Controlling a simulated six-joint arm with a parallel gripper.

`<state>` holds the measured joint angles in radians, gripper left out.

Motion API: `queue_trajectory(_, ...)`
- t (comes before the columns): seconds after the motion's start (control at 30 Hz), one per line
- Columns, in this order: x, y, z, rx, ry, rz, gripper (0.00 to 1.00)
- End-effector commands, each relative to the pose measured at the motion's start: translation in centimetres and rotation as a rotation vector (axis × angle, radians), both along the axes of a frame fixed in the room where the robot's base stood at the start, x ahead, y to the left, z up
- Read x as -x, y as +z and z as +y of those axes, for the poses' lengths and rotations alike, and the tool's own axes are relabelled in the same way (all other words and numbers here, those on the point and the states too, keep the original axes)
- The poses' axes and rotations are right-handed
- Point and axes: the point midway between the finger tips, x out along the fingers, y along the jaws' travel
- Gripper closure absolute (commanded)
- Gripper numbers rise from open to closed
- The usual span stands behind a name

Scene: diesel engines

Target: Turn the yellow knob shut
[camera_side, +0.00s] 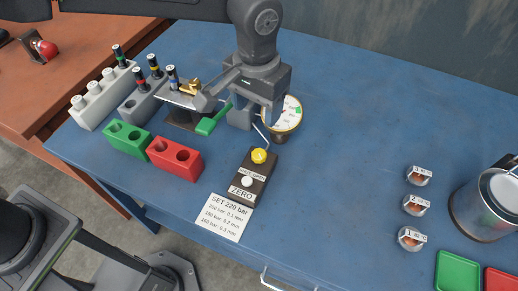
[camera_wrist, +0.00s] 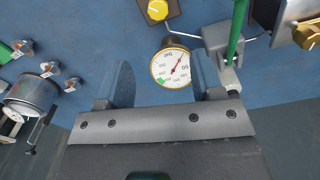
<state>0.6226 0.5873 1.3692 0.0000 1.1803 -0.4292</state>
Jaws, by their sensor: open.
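The yellow knob (camera_side: 259,156) sits on a dark block (camera_side: 262,171) with a white button, in front of the gauge in the side view. In the wrist view the gauge (camera_wrist: 171,68) shows between the two fingers of my gripper (camera_wrist: 160,80). The gauge's red needle points up and to the right. A label on the block beside the knob is too small to read surely.
A pump with a green lever (camera_side: 213,120) stands left of my gripper. Green (camera_side: 128,138) and red (camera_side: 174,158) blocks with holes are further left. A "SET 220 bar" card (camera_side: 223,217) lies in front. Several small jars and a metal can (camera_side: 487,205) stand right.

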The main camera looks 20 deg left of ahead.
Motion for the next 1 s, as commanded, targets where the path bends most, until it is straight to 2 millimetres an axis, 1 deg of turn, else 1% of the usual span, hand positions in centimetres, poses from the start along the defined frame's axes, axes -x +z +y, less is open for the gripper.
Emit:
queue_trajectory(0.03, 0.0, -0.4, -0.4, -0.003, -0.003, 0.004, 0.39)
queue_trajectory(0.17, 0.0, -1.3, -0.5, -0.004, -0.003, 0.006, 0.39)
queue_trajectory(0.27, 0.1, -2.8, -0.4, -0.006, -0.002, 0.008, 0.39)
queue_trajectory(0.5, 0.1, -7.7, -0.4, -0.007, -0.002, 0.01, 0.39)
queue_trajectory(0.7, 0.0, -11.4, -0.4, -0.007, -0.002, 0.008, 0.39)
queue_trajectory(0.83, 0.0, -13.0, -0.4, -0.007, -0.002, 0.008, 0.39)
queue_trajectory(1.0, 0.0, -14.0, -0.4, -0.005, -0.002, 0.005, 0.39)
